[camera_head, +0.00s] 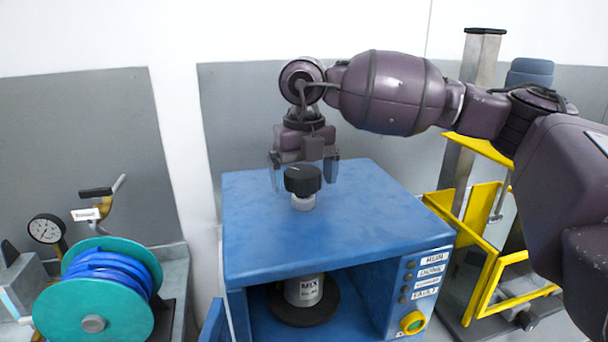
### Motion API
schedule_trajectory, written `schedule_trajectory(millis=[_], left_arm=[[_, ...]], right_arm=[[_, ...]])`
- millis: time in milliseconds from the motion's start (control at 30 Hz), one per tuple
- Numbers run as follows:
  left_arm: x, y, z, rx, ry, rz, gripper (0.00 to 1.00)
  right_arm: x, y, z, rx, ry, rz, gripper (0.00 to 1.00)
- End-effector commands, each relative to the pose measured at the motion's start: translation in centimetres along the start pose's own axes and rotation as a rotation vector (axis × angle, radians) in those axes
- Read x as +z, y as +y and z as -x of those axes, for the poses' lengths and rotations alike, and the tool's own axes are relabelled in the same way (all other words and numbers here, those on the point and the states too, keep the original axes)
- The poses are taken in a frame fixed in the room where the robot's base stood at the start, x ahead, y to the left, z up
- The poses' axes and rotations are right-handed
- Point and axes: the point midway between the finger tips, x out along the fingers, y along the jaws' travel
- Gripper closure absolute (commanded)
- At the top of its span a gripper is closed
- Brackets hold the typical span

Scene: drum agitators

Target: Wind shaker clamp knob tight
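The black clamp knob (303,180) stands on a short pale stem on top of the blue shaker cabinet (255,239). My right gripper (304,172) points down over it, with one finger on each side of the knob. The fingers look spread, and a gap seems to show between the left finger and the knob; contact on the right is hard to tell. Inside the cabinet's open front, a pale can (304,290) stands on a dark round plate (291,313), below the knob. My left gripper is not in view.
Labelled buttons and a yellow-ringed switch (412,322) are on the cabinet's right front. A teal reel (94,325) with blue hose and a gauge (46,229) stand at left. A yellow frame (487,275) and a grey post (482,60) stand at right.

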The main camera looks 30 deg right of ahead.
Motion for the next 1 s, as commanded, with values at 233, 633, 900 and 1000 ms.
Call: schedule_trajectory(millis=[233,633,900,1000], left_arm=[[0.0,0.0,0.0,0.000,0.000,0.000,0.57],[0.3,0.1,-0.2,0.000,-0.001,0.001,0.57],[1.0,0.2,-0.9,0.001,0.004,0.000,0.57],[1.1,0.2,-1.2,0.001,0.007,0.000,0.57]], right_arm=[[0.0,0.0,0.0,0.000,0.000,0.000,0.45],[0.0,0.0,-0.1,-0.001,0.001,0.049,0.54],[0.0,-0.1,-0.2,0.000,0.002,0.225,0.54],[0.0,-0.1,-0.2,0.001,0.002,0.316,0.54]])
